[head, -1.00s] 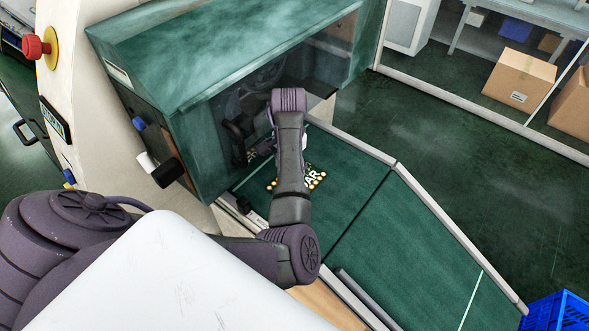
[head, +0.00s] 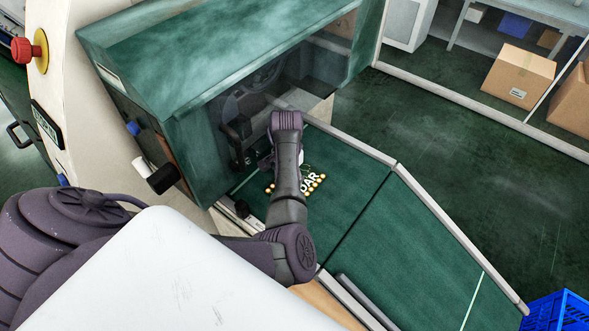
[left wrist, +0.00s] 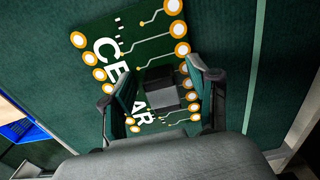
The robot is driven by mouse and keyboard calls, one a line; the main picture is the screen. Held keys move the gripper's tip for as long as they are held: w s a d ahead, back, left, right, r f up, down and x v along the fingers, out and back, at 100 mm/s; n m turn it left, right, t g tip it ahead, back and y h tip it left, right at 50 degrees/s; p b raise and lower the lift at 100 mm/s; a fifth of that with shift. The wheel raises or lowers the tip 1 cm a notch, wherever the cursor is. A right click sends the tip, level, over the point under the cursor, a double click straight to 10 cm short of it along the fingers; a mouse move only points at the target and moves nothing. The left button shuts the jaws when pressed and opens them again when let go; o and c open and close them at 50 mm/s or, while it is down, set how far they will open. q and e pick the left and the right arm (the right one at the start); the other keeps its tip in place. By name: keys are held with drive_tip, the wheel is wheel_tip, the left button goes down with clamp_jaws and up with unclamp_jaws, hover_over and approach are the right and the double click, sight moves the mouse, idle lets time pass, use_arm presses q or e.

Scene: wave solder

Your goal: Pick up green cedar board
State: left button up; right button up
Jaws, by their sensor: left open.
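The green cedar board (head: 309,184) lies flat on the green conveyor surface (head: 352,205), in front of the machine opening. My left arm covers part of it in the head view. In the left wrist view the board (left wrist: 150,42) shows white CEDAR lettering, gold-ringed pads and a dark block (left wrist: 163,91) on its face. My left gripper (left wrist: 160,68) is open over the board, one finger on each side of the dark block. I cannot tell whether the fingers touch the board. My right gripper is not in view.
The green machine hood (head: 210,75) stands close beside my left arm. A pale rail (head: 350,146) edges the conveyor. A blue crate (head: 558,313) is at the lower right and cardboard boxes (head: 518,78) are at the back. The conveyor right of the board is clear.

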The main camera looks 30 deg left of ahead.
use_arm(q)
drive_tip(key=shift+s, duration=0.1)
clamp_jaws()
drive_tip(key=shift+r, duration=0.15)
